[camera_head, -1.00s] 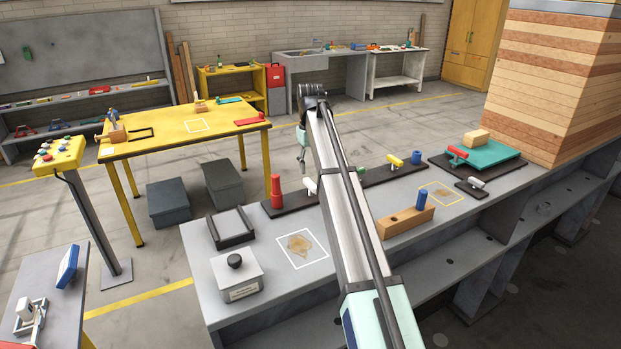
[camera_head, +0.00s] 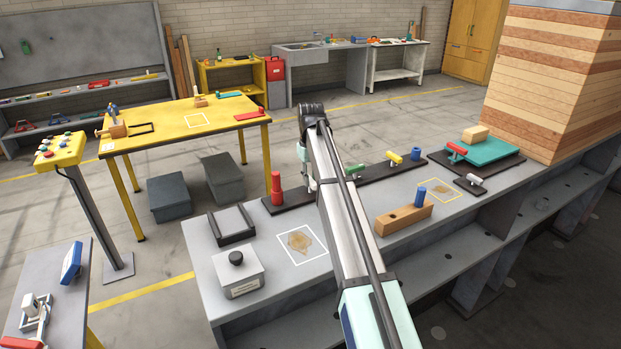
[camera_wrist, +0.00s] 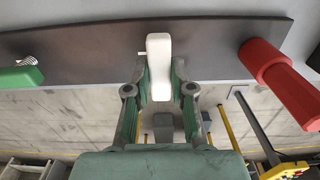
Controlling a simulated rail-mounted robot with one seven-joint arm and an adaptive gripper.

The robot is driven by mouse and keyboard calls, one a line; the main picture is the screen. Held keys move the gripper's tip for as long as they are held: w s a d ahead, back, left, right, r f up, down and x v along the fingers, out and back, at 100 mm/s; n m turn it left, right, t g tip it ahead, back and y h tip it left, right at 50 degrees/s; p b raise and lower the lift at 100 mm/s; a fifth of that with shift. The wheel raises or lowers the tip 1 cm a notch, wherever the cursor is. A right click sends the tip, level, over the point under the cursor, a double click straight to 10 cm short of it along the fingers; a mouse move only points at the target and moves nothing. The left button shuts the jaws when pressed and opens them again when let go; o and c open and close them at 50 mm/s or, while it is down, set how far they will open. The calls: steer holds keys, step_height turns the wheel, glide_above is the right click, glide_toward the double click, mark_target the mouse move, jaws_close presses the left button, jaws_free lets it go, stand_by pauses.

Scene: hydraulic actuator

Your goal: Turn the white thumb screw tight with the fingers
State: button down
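The white thumb screw (camera_wrist: 158,52) stands out from a dark plate (camera_wrist: 95,40) in the wrist view. Its long white head lies between the two fingers of my gripper (camera_wrist: 160,72). The fingers are apart, one on each side of the head, with a narrow gap showing, so the gripper looks open around it.
A red handle (camera_wrist: 280,80) and a green one (camera_wrist: 20,76) flank the screw on the plate. In the head view, a yellow handle (camera_head: 394,157), a blue knob (camera_head: 415,153) and a wooden block (camera_head: 404,217) are farther right.

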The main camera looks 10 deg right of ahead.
steer(key=shift+m, duration=0.3)
steer(key=m, duration=0.3)
steer(key=m+b, duration=0.1)
steer(key=m, duration=0.6)
steer(key=shift+m, duration=2.4)
steer(key=c, duration=1)
jaws_free()
